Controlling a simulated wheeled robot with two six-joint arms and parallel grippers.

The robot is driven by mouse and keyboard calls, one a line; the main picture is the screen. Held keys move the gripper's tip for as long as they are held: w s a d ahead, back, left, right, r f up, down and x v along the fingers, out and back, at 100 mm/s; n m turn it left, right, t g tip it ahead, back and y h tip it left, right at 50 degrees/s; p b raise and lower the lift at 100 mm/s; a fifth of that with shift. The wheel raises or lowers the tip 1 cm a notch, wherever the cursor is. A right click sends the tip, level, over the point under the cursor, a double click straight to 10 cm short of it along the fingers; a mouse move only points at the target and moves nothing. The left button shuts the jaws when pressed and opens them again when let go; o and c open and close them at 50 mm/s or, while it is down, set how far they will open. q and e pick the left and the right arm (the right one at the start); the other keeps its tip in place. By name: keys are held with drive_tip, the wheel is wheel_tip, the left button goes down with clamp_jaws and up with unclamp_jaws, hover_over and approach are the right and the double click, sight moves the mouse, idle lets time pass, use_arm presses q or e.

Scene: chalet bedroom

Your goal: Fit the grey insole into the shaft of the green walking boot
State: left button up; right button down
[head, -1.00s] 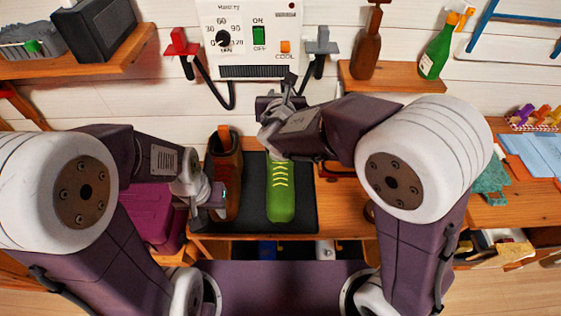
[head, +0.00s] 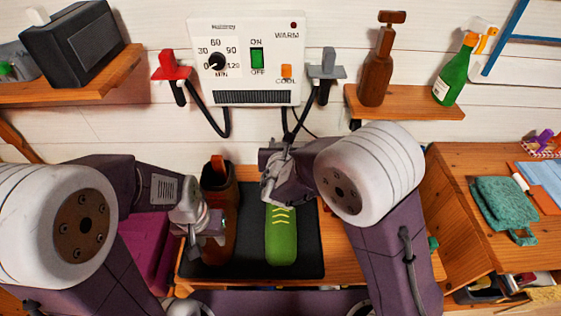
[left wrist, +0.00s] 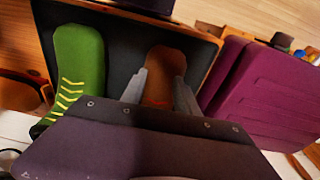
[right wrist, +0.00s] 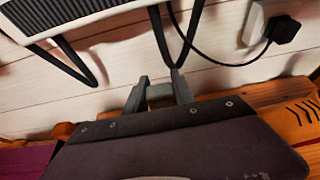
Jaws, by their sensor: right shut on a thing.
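The green walking boot (head: 281,238) with yellow laces stands on the dark mat, toe towards me. Its shaft is hidden behind my right gripper. My right gripper (head: 289,143) is above the far end of the boot and points towards the wall. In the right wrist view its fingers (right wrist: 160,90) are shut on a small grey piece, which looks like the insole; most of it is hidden. My left gripper (head: 208,232) is by the brown boot (head: 220,205). In the left wrist view its fingers (left wrist: 160,92) are apart, with the brown boot (left wrist: 163,62) showing between them.
The dryer box (head: 246,60) hangs on the wall with two black hoses, a red nozzle (head: 171,66) and a grey nozzle (head: 326,66). A purple case (left wrist: 262,85) is beside the mat (head: 312,262). A green cloth (head: 502,205) lies on the right table. Bottles stand on the shelf.

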use_arm(q)
drive_tip(key=shift+f+b, duration=0.55)
use_arm(e)
wheel_tip(320, 180, down, 5)
drive_tip(key=shift+w+r, duration=0.1)
use_arm(q)
drive_tip(key=shift+f, duration=0.2)
use_arm(e)
drive_tip(key=c, duration=1.1)
unclamp_jaws()
drive_tip(key=shift+o, duration=0.2)
